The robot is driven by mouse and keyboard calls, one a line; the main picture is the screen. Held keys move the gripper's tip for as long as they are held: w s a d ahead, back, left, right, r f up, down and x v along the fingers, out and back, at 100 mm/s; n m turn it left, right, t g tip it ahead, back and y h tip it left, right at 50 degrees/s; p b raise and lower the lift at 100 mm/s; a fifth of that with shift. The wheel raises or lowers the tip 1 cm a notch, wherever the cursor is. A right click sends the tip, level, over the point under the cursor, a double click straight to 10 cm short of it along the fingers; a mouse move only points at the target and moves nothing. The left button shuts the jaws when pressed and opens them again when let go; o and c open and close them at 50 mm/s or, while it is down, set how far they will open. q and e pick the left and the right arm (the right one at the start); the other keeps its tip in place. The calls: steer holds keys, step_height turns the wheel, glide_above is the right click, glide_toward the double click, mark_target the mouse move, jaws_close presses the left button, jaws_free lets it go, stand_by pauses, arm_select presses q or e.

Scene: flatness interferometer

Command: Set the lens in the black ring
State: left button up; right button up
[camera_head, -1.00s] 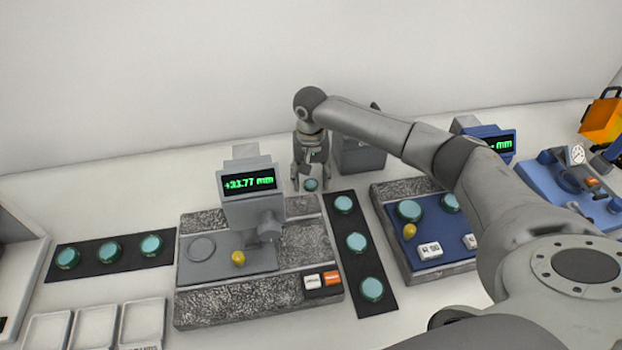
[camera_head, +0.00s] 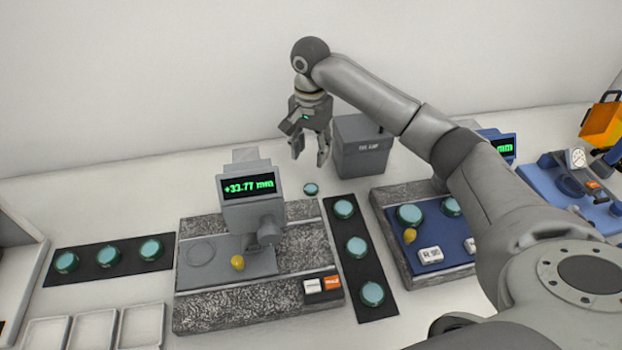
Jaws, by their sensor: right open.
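A small teal lens (camera_head: 311,189) with a dark rim lies at the back of the white table, just behind the right strip of lenses. It is too small to tell whether the dark rim is a separate black ring around it. My right gripper (camera_head: 309,161) is open and empty, above and apart from this lens, with its fingers pointing down. My left gripper is not in view.
A grey interferometer (camera_head: 205,295) reading +33.77 mm stands in the middle, a blue-plated one (camera_head: 435,263) to the right. Black strips with teal lenses flank the grey one (camera_head: 165,263) (camera_head: 335,222). A grey box (camera_head: 360,150) stands beside my gripper. White trays (camera_head: 94,328) are front left.

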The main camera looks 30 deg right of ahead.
steer(key=m, duration=0.4)
steer(key=m+p, duration=0.1)
steer(key=p, duration=0.1)
glide_above(311, 187)
steer(key=f, duration=0.6)
steer(key=shift+w+d+f, duration=0.1)
steer(key=shift+w+d, duration=0.05)
steer(key=shift+w, duration=0.1)
steer(key=f, duration=0.1)
steer(key=f+p, duration=0.1)
steer(key=f, duration=0.2)
steer(key=shift+s+f, duration=0.25)
steer(key=shift+f, duration=0.5)
steer(key=c, duration=0.8)
